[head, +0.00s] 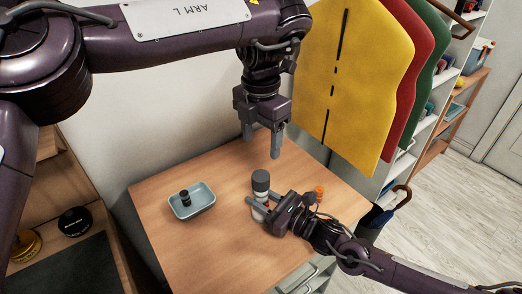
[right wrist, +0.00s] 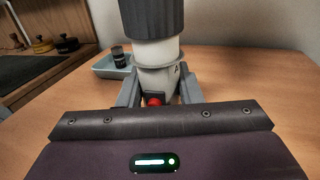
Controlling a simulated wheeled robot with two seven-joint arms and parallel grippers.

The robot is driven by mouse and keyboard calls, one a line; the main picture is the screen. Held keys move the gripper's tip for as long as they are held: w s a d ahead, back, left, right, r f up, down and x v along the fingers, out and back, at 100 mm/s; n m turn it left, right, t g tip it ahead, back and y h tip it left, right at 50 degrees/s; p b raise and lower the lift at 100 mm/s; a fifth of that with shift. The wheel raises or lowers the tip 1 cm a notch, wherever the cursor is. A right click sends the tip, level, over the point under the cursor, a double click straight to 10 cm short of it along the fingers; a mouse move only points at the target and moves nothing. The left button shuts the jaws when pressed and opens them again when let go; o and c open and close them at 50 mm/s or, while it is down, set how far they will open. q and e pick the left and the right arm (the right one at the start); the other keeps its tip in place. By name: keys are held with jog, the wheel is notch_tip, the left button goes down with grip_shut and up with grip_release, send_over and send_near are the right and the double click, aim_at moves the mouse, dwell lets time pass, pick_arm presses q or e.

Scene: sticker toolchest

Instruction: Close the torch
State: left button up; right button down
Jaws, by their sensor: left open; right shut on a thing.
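The torch stands upright on the wooden table, with a dark grey ribbed part (head: 261,180) above a pale body; in the right wrist view the pale body (right wrist: 155,52) has a collar and a red button low on its side. My right gripper (head: 262,204) is shut on the pale body, one finger on each side; its fingers also show in the right wrist view (right wrist: 158,88). My left gripper (head: 262,143) is open and empty, pointing down above and behind the torch. Whether the dark part sits fully down on the body I cannot tell.
A pale blue tray (head: 206,204) left of the torch holds a small dark cylinder (head: 185,198). A small orange object (head: 318,192) is beside my right gripper. Coloured panels (head: 352,75) and shelves stand at the right. The table's front left is clear.

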jog(key=c, duration=0.9)
grip_release()
jog(key=shift+c, duration=0.2)
jog(key=b+v, duration=0.1)
jog(key=v, duration=0.5)
jog(key=shift+s+d+f, duration=0.1)
jog(key=shift+d, duration=0.2)
jog(key=shift+s+d, duration=0.4)
jog(key=shift+d, duration=0.05)
